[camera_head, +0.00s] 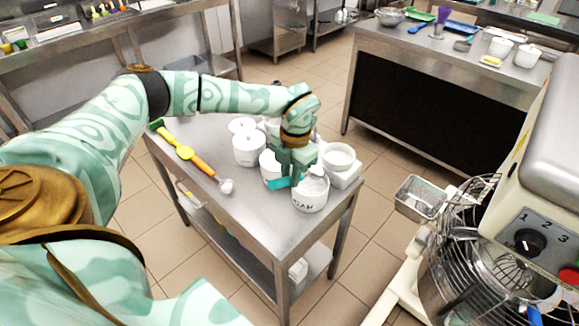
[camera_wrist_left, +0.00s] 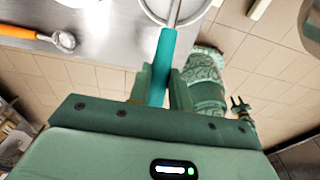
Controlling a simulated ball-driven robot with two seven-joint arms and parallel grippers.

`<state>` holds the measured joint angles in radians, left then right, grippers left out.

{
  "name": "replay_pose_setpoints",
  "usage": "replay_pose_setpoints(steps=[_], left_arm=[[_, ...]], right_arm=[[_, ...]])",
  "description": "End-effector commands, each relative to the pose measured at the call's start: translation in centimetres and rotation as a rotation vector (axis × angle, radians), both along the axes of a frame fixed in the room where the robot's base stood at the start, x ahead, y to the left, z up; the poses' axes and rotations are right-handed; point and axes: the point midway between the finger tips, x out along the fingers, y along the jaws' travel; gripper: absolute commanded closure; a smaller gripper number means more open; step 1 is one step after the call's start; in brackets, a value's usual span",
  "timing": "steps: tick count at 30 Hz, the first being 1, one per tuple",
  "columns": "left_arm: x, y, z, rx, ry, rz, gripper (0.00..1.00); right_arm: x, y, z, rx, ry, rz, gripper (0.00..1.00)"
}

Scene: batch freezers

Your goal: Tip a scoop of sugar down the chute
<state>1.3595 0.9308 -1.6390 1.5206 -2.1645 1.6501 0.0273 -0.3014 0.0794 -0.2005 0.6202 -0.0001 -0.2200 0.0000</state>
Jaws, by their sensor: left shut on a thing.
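My left gripper (camera_head: 297,172) is shut on the teal handle of a scoop (camera_head: 280,184). The wrist view shows the scoop's handle (camera_wrist_left: 161,62) between the fingers, its metal end reaching over a round white tub (camera_wrist_left: 150,10). In the head view this is the white tub (camera_head: 311,198) with partly readable dark lettering, at the near right corner of the steel table (camera_head: 240,212). The gripper partly covers the scoop's far end, so its load is unclear. A metal chute (camera_head: 420,196) is on the mixer (camera_head: 540,190) at the right.
Other white tubs (camera_head: 249,149) stand close behind and left of the gripper. An orange-handled scoop (camera_head: 205,168) and a yellow-green tool (camera_head: 172,144) lie on the table's left part. A floor gap separates table and mixer. A dark-fronted counter (camera_head: 430,105) stands behind.

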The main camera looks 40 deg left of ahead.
Motion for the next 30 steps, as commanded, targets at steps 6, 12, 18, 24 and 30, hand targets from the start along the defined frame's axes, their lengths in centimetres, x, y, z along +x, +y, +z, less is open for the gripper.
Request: replay_pose_setpoints(steps=[6, 12, 18, 24, 30], left_arm=[[-0.2, 0.0, 2.1, 0.0, 0.0, 0.0, 1.0], [-1.6, 0.2, 1.7, -0.012, -0.16, -0.001, 1.0], [-2.4, 0.3, 1.5, -0.022, -0.303, 0.0, 1.0], [-2.6, 0.2, 1.6, -0.028, -0.348, 0.0, 1.0], [-2.5, 0.2, 1.6, -0.028, -0.349, 0.0, 1.0]], right_arm=[[0.5, 0.0, 2.2, 0.001, -0.011, 0.0, 0.64], [0.8, 0.0, 3.5, 0.0, -0.018, 0.0, 0.64], [0.8, 0.0, 3.5, 0.0, -0.018, 0.0, 0.64], [0.8, 0.0, 3.5, 0.0, -0.018, 0.0, 0.64], [0.8, 0.0, 3.5, 0.0, -0.018, -0.001, 0.64]])
